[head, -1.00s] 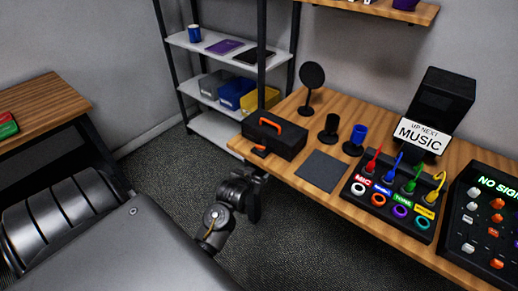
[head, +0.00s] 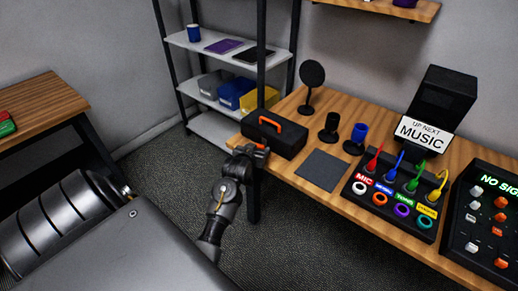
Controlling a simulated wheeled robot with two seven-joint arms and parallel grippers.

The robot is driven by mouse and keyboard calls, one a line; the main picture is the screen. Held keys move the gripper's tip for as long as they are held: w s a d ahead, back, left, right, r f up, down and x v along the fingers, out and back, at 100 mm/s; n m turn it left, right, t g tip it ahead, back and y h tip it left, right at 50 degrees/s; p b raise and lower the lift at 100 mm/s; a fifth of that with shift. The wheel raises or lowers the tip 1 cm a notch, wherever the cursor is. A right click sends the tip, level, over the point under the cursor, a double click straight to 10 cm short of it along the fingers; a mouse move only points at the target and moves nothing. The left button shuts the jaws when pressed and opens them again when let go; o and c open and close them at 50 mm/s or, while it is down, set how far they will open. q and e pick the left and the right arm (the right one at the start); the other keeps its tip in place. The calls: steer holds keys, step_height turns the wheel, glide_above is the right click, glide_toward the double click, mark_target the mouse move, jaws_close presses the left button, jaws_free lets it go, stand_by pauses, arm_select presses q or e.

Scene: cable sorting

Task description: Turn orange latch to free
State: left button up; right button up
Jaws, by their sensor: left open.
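A black case (head: 276,138) with an orange handle stands at the left end of the wooden desk. My left gripper (head: 254,150) is right at the latch, at the desk's left corner. Its fingers are small and dark here, and I cannot tell whether they touch the latch. The gripper is open. My right gripper is not in view.
On the desk (head: 290,177) are a dark mat (head: 321,170), a round black stand (head: 312,76), two cups, a cable panel (head: 391,203) with coloured plugs and a control box (head: 486,220). A shelf rack (head: 208,92) stands behind the desk's left end.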

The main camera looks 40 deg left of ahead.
arm_select(q)
steer(key=shift+x, duration=0.8)
steer(key=shift+c, duration=0.2)
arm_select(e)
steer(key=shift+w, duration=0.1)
arm_select(q)
steer(key=c, duration=0.9)
steer(key=shift+a+r+m+h+p, duration=0.2)
steer(key=shift+m+h+p, duration=0.3)
steer(key=shift+c, duration=0.3)
steer(key=m+h+p, duration=0.1)
steer(key=m+t+h+p, duration=0.1)
steer(key=h+p, duration=0.1)
steer(key=shift+a+m, duration=0.25)
steer(key=shift+m, duration=0.15)
steer(key=shift+f+h, duration=0.2)
steer(key=shift+h, duration=0.2)
steer(key=o, duration=1)
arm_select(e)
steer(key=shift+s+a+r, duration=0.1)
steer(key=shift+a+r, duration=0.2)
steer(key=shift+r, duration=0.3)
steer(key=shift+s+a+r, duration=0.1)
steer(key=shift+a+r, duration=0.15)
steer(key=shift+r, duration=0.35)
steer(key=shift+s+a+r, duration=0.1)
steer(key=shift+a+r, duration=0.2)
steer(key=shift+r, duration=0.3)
